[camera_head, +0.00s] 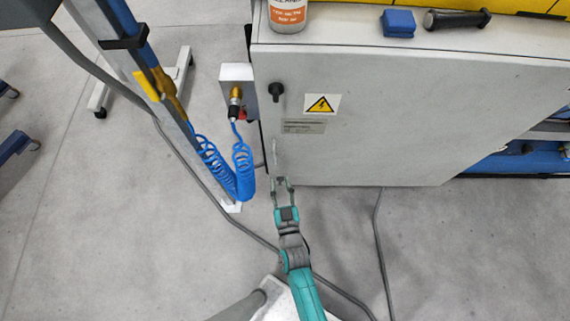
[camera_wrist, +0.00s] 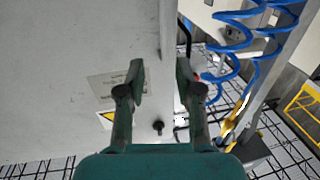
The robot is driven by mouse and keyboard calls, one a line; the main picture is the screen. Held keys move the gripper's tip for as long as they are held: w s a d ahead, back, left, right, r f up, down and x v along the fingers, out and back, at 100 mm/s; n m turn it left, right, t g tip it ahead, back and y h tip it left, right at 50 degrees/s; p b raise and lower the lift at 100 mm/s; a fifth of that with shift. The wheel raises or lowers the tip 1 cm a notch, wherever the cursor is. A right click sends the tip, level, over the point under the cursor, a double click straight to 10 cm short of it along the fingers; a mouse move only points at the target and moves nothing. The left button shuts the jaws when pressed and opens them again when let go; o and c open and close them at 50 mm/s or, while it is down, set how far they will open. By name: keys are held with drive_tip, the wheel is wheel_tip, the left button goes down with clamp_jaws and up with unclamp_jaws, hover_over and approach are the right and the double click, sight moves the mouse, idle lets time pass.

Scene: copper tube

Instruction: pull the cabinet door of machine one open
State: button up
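The grey cabinet door (camera_head: 390,125) faces me and looks shut, with a yellow warning sign (camera_head: 322,104), a label plate (camera_head: 303,127) and a black knob (camera_head: 276,91) near its left edge. A slim, pale handle (camera_head: 275,152) appears low on that edge. My gripper (camera_head: 282,181) is at the door's lower left corner, just below the handle. In the wrist view my gripper (camera_wrist: 160,78) is open and empty, with the door's edge and the pale handle (camera_wrist: 166,38) between and beyond its fingers. Contact cannot be told.
A blue coiled hose (camera_head: 232,170) and a metal post (camera_head: 150,80) stand left of the door. Dark cables (camera_head: 380,240) run over the floor. Floor at right is mostly clear.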

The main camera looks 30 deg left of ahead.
sight(274, 156)
drive_tip(key=x, duration=1.1)
drive_tip(key=shift+s+a, duration=0.15)
drive_tip(key=shift+a, duration=0.1)
clamp_jaws()
